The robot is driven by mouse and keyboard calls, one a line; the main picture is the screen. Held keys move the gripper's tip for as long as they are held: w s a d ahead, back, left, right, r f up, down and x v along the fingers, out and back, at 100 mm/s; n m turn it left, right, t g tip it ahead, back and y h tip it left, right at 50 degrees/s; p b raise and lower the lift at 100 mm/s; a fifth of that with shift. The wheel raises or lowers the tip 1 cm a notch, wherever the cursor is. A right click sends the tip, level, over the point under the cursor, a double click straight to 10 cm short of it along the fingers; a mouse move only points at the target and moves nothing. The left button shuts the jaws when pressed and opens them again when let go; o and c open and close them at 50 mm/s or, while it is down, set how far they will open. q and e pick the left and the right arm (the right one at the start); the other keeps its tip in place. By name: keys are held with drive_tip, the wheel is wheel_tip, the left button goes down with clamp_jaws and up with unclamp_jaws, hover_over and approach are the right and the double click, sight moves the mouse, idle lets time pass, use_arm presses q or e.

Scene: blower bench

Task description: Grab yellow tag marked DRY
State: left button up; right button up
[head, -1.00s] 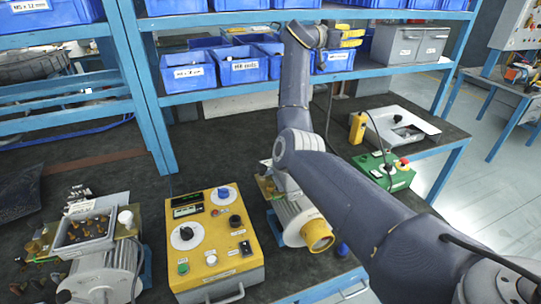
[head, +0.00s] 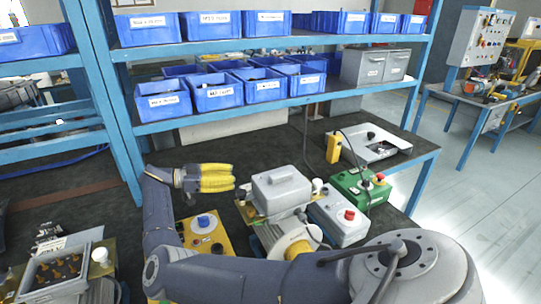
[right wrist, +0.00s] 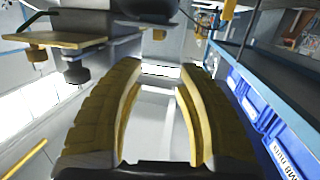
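I cannot make out a yellow tag marked DRY in either view. My right gripper (head: 233,178) is above the bench in the head view, its yellow fingers pointing right. In the right wrist view the two fingers of this gripper (right wrist: 162,70) stand apart with a clear gap and nothing between them. My left gripper is in neither view. My right arm hides much of the yellow control box (head: 203,238) below the gripper.
A green box (head: 360,187) and a yellow pendant (head: 333,148) are farther right. Blue bins (head: 218,92) fill the shelves behind.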

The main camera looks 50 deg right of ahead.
drive_tip(key=x, duration=1)
drive_tip(key=shift+s+d, duration=0.25)
drive_tip(key=shift+d, duration=0.1)
drive_tip(key=shift+x, duration=2.5)
drive_tip(key=shift+o, duration=0.3)
drive_tip(key=shift+s+r, duration=0.1)
clamp_jaws()
